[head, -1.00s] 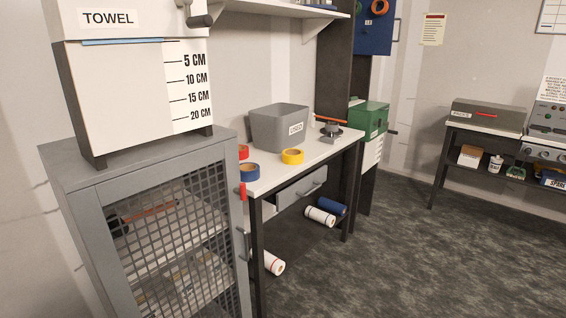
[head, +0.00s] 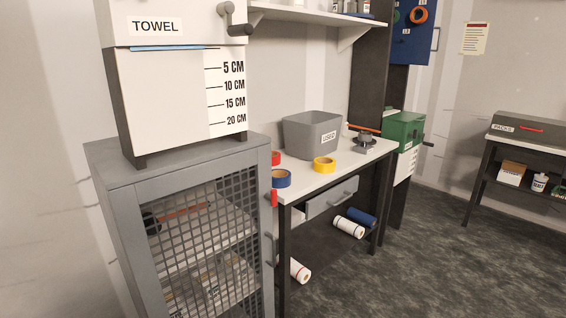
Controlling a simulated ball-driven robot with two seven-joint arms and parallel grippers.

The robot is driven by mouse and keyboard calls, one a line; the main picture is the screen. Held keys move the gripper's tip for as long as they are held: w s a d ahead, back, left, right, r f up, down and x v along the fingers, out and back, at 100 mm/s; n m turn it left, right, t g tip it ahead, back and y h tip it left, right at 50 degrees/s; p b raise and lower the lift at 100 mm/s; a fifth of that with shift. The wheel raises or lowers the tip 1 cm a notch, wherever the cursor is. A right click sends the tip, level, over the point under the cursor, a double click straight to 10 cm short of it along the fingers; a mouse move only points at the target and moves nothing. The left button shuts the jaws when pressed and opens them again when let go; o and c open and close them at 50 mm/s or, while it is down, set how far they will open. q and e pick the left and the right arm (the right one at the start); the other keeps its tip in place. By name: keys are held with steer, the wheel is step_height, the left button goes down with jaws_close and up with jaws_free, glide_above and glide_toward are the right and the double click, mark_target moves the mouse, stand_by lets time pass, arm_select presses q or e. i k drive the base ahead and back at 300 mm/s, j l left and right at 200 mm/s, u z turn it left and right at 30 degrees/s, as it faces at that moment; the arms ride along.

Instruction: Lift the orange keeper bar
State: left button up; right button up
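Neither of my grippers is in the head view. A thin orange bar (head: 364,129) lies across the top of a small dark round device (head: 365,140) at the far right end of the white bench top. A second orange bar (head: 182,212) shows through the mesh front of the grey cabinet (head: 190,161), on an inner shelf; the mesh partly hides it. I cannot tell for certain which is the keeper bar. A short red piece (head: 274,198) stands upright at the cabinet door's right edge.
The white bench (head: 345,167) holds a grey "USED" bin (head: 300,145) and red, blue and yellow tape rolls (head: 324,164). A towel dispenser (head: 165,95) stands on the cabinet. A green box (head: 404,130) is beyond the bench. Dark floor at the right is clear.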

mark_target(352, 126)
steer(key=i+l+z, duration=0.1)
steer(key=i+z, duration=0.15)
steer(key=i, duration=0.6)
steer(key=i+z, duration=0.25)
steer(key=i, duration=0.65)
